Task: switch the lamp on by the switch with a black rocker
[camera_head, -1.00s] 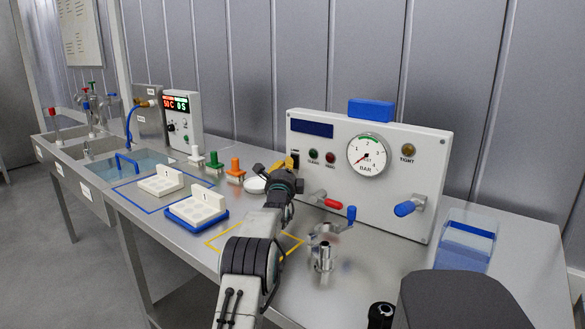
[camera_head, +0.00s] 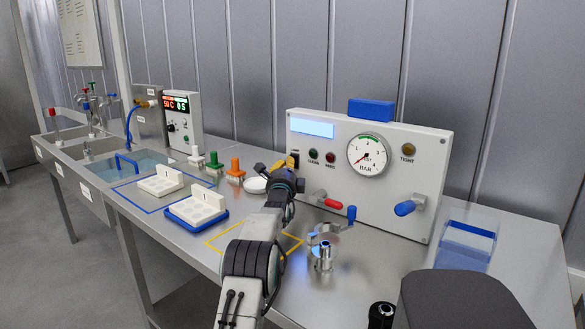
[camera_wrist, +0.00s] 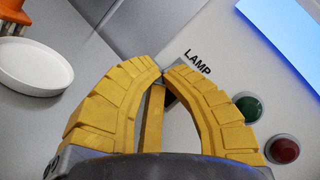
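The lamp (camera_head: 311,127) is a rectangular panel at the upper left of the white gauge box, glowing pale blue; its lit corner shows in the wrist view (camera_wrist: 290,35). My gripper (camera_head: 279,165) is at the box's left front, by the black LAMP label (camera_wrist: 197,62). In the wrist view its yellow fingers (camera_wrist: 163,73) curve together, tips nearly meeting at the box face below the label. A small dark patch shows behind the tips; the black rocker is mostly hidden by them. A narrow yellow strip shows between the fingers; I cannot tell what it belongs to.
Green (camera_wrist: 249,107) and red (camera_wrist: 284,149) buttons sit close to the right finger. A white dish (camera_wrist: 30,66) and orange fitting (camera_head: 235,170) stand to the left. Red and blue (camera_head: 405,208) handles stick out from the box. A metal fitting (camera_head: 324,255) stands in front.

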